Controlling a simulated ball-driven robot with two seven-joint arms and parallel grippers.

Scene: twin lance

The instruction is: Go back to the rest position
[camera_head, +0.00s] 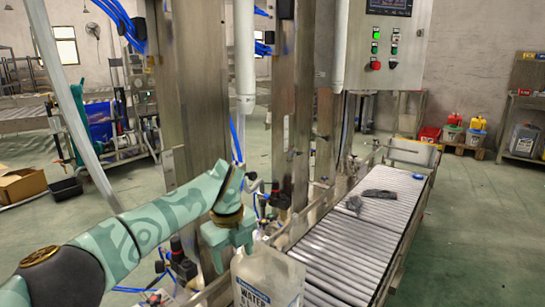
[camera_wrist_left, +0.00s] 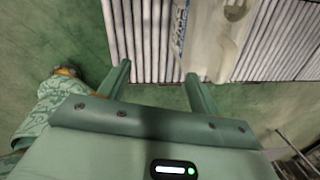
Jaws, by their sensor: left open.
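My left gripper (camera_head: 230,255) hangs at the end of the green patterned arm, beside the near end of the roller conveyor. In the left wrist view its two fingers (camera_wrist_left: 157,72) are apart with nothing between them. A whitish container (camera_head: 268,278) with a "WATER" label stands just right of the gripper in the head view, cut off by the lower edge. It also shows beyond the fingertips in the left wrist view (camera_wrist_left: 208,42), apart from them. My right gripper is not in view.
The roller conveyor (camera_head: 350,245) runs away to the right, with dark items (camera_head: 380,194) on it. Steel columns (camera_head: 195,90) and white pipes stand behind the gripper. A control box (camera_head: 395,45) hangs above. Green floor (camera_head: 480,240) lies clear at right.

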